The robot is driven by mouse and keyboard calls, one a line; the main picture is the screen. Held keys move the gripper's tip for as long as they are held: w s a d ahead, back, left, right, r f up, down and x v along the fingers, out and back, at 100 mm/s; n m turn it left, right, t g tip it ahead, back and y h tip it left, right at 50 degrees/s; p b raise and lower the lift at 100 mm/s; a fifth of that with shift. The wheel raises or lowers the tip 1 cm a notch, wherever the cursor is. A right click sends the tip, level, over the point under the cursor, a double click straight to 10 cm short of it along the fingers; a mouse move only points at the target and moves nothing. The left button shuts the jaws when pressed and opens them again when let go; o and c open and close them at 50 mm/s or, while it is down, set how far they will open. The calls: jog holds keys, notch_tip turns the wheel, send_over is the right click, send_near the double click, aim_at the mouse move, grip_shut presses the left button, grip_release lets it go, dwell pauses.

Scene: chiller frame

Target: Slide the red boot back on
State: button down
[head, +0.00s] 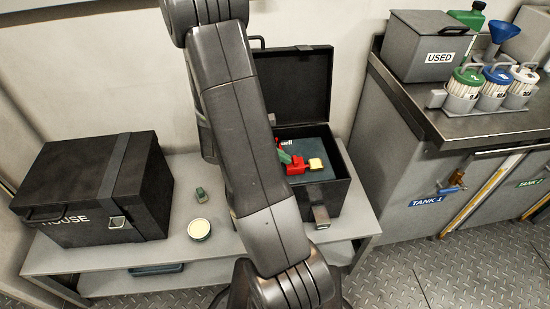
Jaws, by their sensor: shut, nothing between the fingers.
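A red piece (297,167), likely the red boot, lies on top of the dark teal battery (313,147) inside the open black box (333,195) on the bench. I cannot tell whether the red piece covers a terminal. My arm crosses the middle of the head view and hides the left part of the open box. My gripper does not show.
A closed black box marked HOUSE (90,190) stands at the bench's left. A small green item (201,195) and a round cream-topped tin (199,229) are on the bench (180,250). The raised lid (290,85) stands behind the battery. A metal counter (430,110) is at right.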

jog(key=shift+d, duration=0.1)
jog(key=shift+w+d+b, duration=0.25)
jog(key=shift+w+d, duration=0.05)
jog(key=shift+d, duration=0.85)
jog(key=shift+w+d+b, duration=0.25)
jog(key=shift+d, duration=0.85)
jog(key=shift+w+d+b, duration=0.25)
jog(key=shift+w+d, duration=0.05)
jog(key=shift+d, duration=0.85)
jog(key=shift+a, duration=0.1)
